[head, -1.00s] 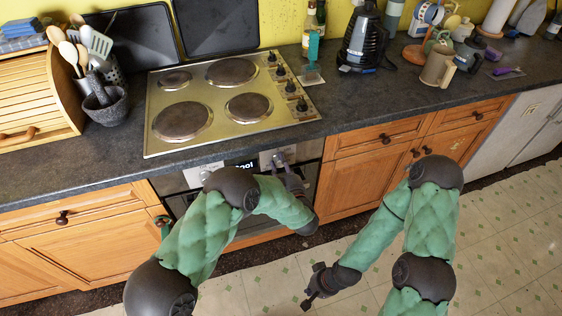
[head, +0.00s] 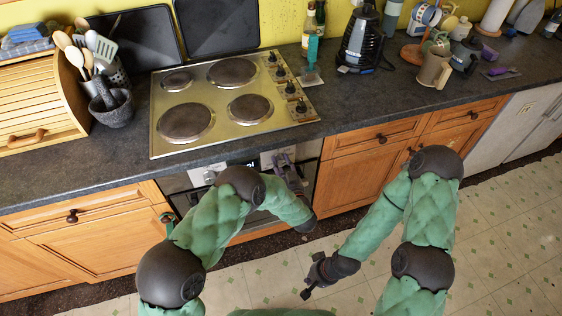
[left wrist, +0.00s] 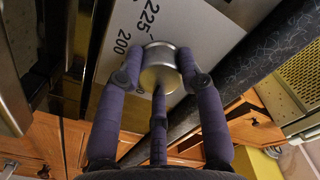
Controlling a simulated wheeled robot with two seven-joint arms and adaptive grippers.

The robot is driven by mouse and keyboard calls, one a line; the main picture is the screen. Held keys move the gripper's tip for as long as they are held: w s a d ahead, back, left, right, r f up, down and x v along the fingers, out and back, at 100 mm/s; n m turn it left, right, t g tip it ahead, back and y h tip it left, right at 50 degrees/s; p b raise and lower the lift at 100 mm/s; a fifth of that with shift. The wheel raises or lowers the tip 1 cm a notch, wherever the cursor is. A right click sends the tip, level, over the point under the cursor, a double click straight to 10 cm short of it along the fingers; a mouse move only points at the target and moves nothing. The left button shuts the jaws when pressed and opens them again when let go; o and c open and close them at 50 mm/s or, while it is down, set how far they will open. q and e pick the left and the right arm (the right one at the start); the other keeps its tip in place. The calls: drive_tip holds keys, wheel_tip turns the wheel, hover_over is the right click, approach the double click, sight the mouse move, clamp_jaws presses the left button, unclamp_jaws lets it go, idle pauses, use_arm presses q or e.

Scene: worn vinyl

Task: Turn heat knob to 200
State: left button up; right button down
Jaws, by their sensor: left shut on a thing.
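The heat knob is a round metal knob (left wrist: 158,56) on the oven's pale control panel (left wrist: 178,22). The printed numbers 200 and 225 show beside it in the left wrist view. My left gripper (left wrist: 160,75) is shut on the knob, with its purple-grey fingers around its sides. In the head view my left gripper (head: 283,163) is at the right end of the oven front and hides the knob. The knob's pointer mark cannot be made out. My right gripper (head: 312,281) hangs low above the floor, away from the oven, and appears empty.
The hob (head: 218,103) sits in the dark worktop (head: 345,105) above the oven. Wooden cupboards (head: 352,168) flank the oven. A utensil pot and mortar (head: 112,107) stand left of the hob. The tiled floor (head: 480,235) is clear.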

use_arm(q)
drive_tip(key=m+p, duration=0.1)
drive_tip(key=m, duration=0.3)
drive_tip(key=shift+r+m+p, duration=0.1)
drive_tip(key=shift+m+p, duration=0.25)
drive_tip(key=shift+m, duration=0.05)
drive_tip(key=m+p, duration=0.1)
drive_tip(key=m, duration=0.4)
drive_tip(key=shift+p, duration=0.3)
drive_tip(key=m+p, duration=0.1)
drive_tip(key=m, duration=0.4)
drive_tip(key=shift+m, duration=0.4)
drive_tip(key=m+p, duration=0.1)
drive_tip(key=m, duration=0.3)
drive_tip(key=shift+m, duration=0.3)
drive_tip(key=shift+f, duration=0.2)
drive_tip(key=o, duration=1.1)
drive_tip(key=shift+o, duration=0.2)
